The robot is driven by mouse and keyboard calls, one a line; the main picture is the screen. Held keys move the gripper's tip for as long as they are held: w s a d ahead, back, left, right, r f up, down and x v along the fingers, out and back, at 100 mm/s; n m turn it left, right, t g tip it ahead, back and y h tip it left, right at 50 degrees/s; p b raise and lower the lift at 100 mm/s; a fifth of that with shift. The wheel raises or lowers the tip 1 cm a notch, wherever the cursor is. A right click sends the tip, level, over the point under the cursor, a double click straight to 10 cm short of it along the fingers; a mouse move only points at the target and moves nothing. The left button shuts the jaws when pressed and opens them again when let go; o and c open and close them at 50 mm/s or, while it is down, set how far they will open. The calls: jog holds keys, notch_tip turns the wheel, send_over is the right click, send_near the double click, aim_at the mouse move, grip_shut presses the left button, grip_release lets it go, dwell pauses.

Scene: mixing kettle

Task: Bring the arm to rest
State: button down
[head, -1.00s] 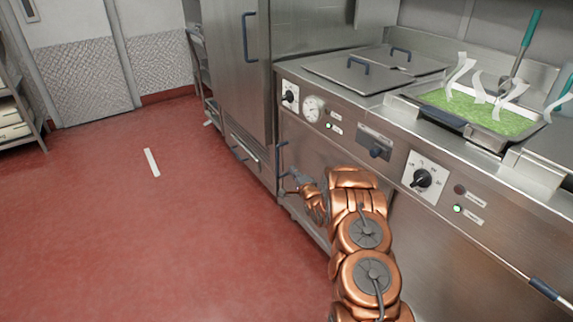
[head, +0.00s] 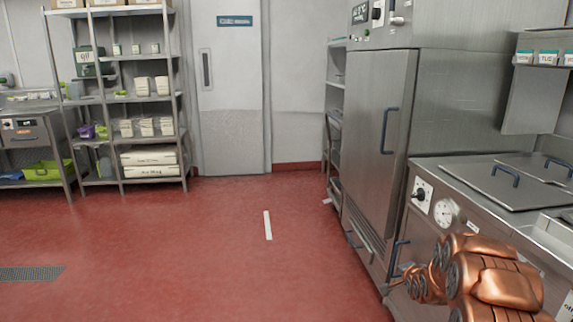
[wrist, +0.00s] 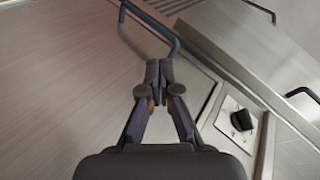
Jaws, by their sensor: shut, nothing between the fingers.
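My copper-coloured arm (head: 490,275) shows at the lower right of the head view, in front of the steel cooking unit. In the wrist view my gripper (wrist: 158,72) has its fingertips together, with nothing between them. A dark blue bar handle (wrist: 150,28) shows just beyond the fingertips; I cannot tell whether they touch it. In the head view the gripper end is small and partly hidden by the arm near the unit's front.
A tall steel cabinet (head: 375,140) stands left of the cooking unit, whose dial (head: 444,213) and knob (head: 420,194) face the aisle. Shelving (head: 125,98) and a door (head: 230,100) are at the back.

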jog(key=s+a+r+n+g+y, duration=0.1)
jog(key=s+a+r+n+g, duration=0.5)
jog(key=s, duration=1.3)
jog(key=s+a+r+n+g, duration=0.35)
jog(key=s+a, duration=0.45)
jog(key=s, duration=1.2)
jog(key=s+a+r+n+g+y, duration=0.1)
jog(key=s+a+r+n+g, duration=0.5)
jog(key=s, duration=1.3)
notch_tip(320, 180, up, 25)
jog(key=m+t+p, duration=0.2)
jog(key=p, duration=2.3)
jog(key=shift+a, duration=0.35)
